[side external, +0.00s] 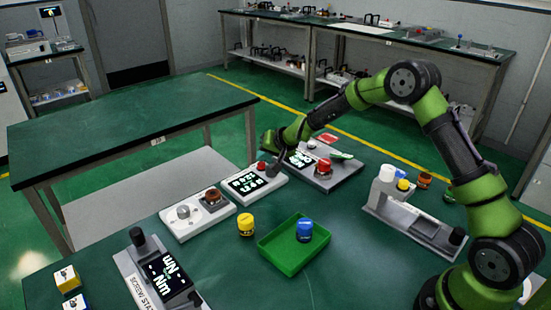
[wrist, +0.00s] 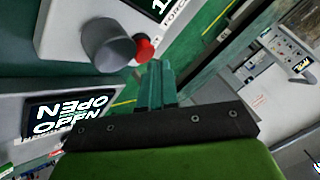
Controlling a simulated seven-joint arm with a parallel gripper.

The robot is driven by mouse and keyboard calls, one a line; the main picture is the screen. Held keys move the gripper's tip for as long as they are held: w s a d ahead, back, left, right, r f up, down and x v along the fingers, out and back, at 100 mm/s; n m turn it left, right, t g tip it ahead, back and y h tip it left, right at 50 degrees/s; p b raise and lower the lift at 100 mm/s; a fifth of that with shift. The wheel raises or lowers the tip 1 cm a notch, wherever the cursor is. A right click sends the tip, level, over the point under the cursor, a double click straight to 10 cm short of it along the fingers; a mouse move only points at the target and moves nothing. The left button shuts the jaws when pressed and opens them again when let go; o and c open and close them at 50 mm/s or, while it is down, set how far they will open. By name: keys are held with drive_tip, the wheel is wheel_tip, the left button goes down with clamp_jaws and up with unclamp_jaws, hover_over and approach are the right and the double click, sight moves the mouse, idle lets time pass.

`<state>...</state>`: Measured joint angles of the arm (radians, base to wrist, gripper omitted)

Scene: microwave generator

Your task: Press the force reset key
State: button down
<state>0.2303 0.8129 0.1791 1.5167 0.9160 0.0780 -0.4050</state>
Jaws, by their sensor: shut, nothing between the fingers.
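The force station (side external: 247,183) is a pale panel with a dark display on the table. A small red key (side external: 262,167) sits at its far right corner. In the wrist view the red key (wrist: 145,49) stands beside a grey cylinder (wrist: 108,46), near lettering that is partly cut off and starts like "FORC". My gripper (side external: 274,169) is shut and empty, pointing down close beside the red key. In the wrist view its closed fingertips (wrist: 154,68) lie just below the key; I cannot tell whether they touch it.
A panel with an "OPEN" display (wrist: 66,117) and a large red button (side external: 323,166) stands just right. A knob panel (side external: 197,216) is on the left. A green tray (side external: 276,266) with a blue-topped piece (side external: 304,230) and a yellow piece (side external: 246,225) stand nearer.

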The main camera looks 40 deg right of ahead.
sight(264, 165)
drive_tip(key=shift+f, duration=0.65)
idle(0.7)
idle(0.3)
drive_tip(key=shift+r, duration=0.95)
drive_tip(key=shift+r, duration=2.55)
